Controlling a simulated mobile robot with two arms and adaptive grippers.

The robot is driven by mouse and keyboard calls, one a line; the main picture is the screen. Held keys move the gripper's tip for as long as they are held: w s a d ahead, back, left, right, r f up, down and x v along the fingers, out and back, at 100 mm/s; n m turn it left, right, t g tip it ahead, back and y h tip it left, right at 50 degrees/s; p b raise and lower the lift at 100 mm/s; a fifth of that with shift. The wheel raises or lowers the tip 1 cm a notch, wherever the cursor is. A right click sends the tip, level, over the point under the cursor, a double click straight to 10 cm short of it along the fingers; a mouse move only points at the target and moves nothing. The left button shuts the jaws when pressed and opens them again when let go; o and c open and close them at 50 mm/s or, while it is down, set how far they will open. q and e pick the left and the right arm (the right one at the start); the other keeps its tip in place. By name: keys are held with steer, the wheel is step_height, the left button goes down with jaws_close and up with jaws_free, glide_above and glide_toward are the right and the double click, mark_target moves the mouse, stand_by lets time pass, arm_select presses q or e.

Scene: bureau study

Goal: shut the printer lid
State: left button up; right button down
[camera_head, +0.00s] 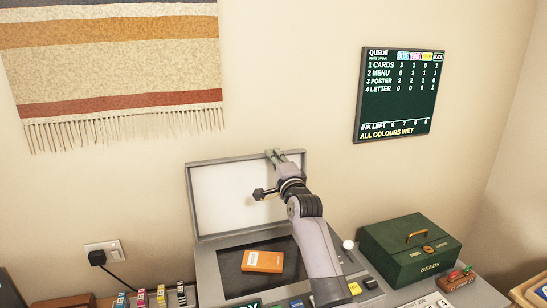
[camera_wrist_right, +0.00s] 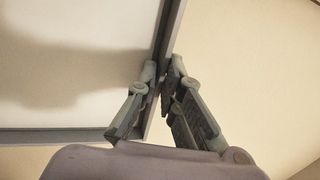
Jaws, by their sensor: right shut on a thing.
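The printer lid (camera_head: 224,203) stands raised, upright at the back of the printer (camera_head: 205,269); its pale inner face is toward me. My right gripper (camera_head: 277,154) is at the lid's top edge, right of its middle. In the right wrist view, the fingers of my right gripper (camera_wrist_right: 160,80) are on both sides of the lid's grey rim (camera_wrist_right: 152,115), shut on it. My left gripper is not in view.
A green deeds box (camera_head: 408,252) stands right of the printer, and a red toy-like item (camera_head: 455,279) lies beside it. Several coloured ink bottles (camera_head: 160,296) stand at the left. A queue board (camera_head: 400,95) and a fringed hanging (camera_head: 115,65) are on the wall.

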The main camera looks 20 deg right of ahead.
steer(key=shift+s+r, duration=0.15)
steer(key=s+t+b, duration=0.1)
steer(key=s, duration=0.2)
steer(key=shift+s, duration=0.25)
stand_by(0.3)
